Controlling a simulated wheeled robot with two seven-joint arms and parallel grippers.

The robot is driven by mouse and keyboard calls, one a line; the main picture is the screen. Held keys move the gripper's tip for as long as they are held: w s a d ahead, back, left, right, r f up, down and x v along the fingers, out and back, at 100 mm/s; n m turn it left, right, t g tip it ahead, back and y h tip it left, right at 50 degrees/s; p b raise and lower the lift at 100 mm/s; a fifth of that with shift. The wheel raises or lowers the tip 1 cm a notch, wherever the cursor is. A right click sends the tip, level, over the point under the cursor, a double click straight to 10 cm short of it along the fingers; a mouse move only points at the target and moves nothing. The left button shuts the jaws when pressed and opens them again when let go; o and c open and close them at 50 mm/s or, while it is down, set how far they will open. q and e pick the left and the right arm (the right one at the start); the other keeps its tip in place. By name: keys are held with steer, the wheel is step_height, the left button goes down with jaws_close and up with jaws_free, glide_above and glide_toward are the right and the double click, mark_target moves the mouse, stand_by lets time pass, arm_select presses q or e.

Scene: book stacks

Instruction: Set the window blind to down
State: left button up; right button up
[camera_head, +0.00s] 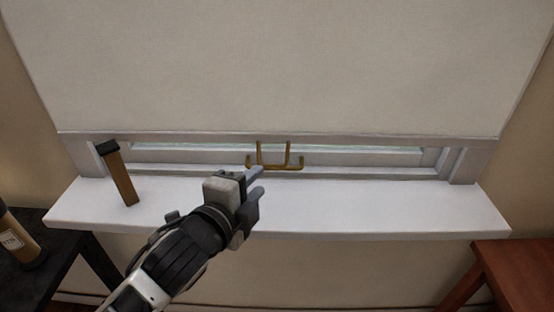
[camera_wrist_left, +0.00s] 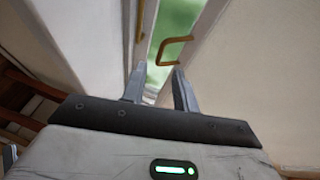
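The pale window blind (camera_head: 280,65) covers most of the window, with its bottom bar (camera_head: 200,138) a short way above the sill. A U-shaped brass handle (camera_head: 259,153) hangs at the bar's middle; it seems to be the bent brass handle in the left wrist view (camera_wrist_left: 178,40). A second brass piece (camera_head: 296,167) shows low on the window frame. My left gripper (camera_head: 260,182) is in front of and just below the handles, apart from them. In the left wrist view its fingers (camera_wrist_left: 158,90) are spread, with nothing between them. My right gripper is out of view.
The white window sill (camera_head: 380,210) is mostly clear. A brown, dark-topped upright object (camera_head: 122,178) stands on its left part. A dark table (camera_head: 55,255) with a brown cylinder (camera_head: 18,240) is at lower left; a red-brown wooden piece (camera_head: 515,270) is at lower right.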

arm_select(q)
steer(key=x, duration=1)
steer(key=shift+w, duration=0.1)
